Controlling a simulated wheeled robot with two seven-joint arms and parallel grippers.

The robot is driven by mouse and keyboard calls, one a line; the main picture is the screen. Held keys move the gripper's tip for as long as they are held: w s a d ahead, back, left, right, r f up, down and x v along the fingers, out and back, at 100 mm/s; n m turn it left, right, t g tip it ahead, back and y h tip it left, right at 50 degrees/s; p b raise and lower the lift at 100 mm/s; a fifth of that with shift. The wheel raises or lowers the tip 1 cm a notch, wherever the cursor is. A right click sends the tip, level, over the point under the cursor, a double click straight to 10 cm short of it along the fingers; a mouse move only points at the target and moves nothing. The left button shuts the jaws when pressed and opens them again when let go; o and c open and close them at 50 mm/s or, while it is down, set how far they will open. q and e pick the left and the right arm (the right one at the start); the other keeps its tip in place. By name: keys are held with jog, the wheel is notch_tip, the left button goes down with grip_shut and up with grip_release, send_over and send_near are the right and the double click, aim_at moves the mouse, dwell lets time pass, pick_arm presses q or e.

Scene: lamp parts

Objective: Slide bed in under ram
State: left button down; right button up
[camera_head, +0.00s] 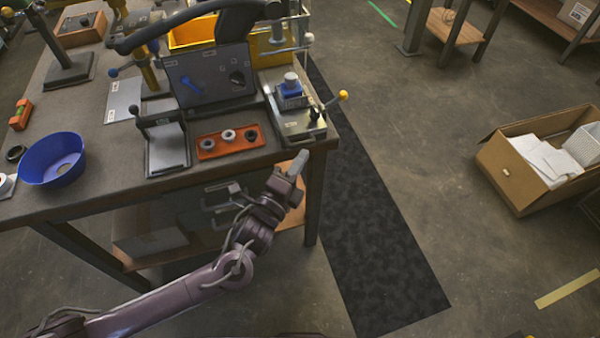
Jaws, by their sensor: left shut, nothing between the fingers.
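A small press-like fixture stands at the right front corner of the workbench. Its light metal bed (298,127) sticks out toward the bench's front edge and has a small black knob (316,114). A blue block (290,97) with a white top sits on the fixture behind the knob. A lever with a yellow ball (343,95) reaches out to the right. I cannot make out the ram clearly. My left gripper (299,163) is shut and empty, just in front of the bench edge, below the bed and apart from it. My right gripper is not in view.
An orange tray (229,152) with several small rings lies left of the bed. A dark panel (208,75) stands behind it. A blue bowl (52,176) is at the bench's left.

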aim_at(293, 144)
pick_arm(q)
jog(key=shift+w, duration=0.2)
jog(key=w, duration=0.2)
jog(key=w+a+b, duration=0.1)
jog(key=w, duration=0.1)
jog(key=shift+w+a, duration=0.15)
jog(key=shift+a, duration=0.05)
dwell(0.4)
